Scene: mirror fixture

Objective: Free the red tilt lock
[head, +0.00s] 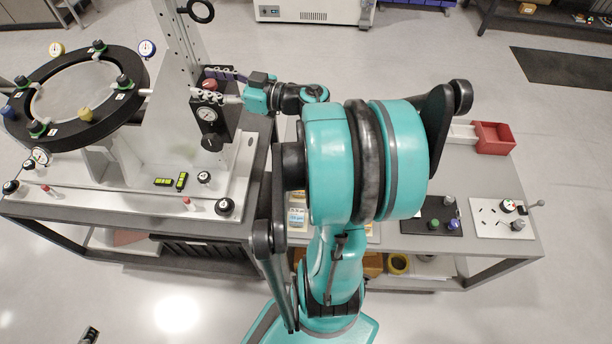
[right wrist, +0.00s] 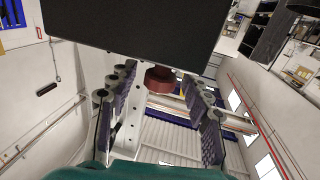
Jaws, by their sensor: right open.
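The red tilt lock, a round dark red knob (head: 210,84), sits on the fixture's upright beside the mirror ring (head: 70,138), above a dial gauge. It also shows in the right wrist view (right wrist: 160,78), below a dark plate. My right gripper (head: 222,86) reaches in from the right at the knob. Its two fingers (right wrist: 160,110) are apart, one on each side of the knob in the wrist view. A gap shows between the knob and each finger. My left gripper is not recognizable in either view.
The perforated upright (head: 181,40) rises close behind the right gripper. A dial gauge (head: 207,114) and black knob are just below it. The fixture base (head: 130,195) carries several small knobs and levels. A side bench (head: 455,243) at right holds panels and a red bin (head: 494,138).

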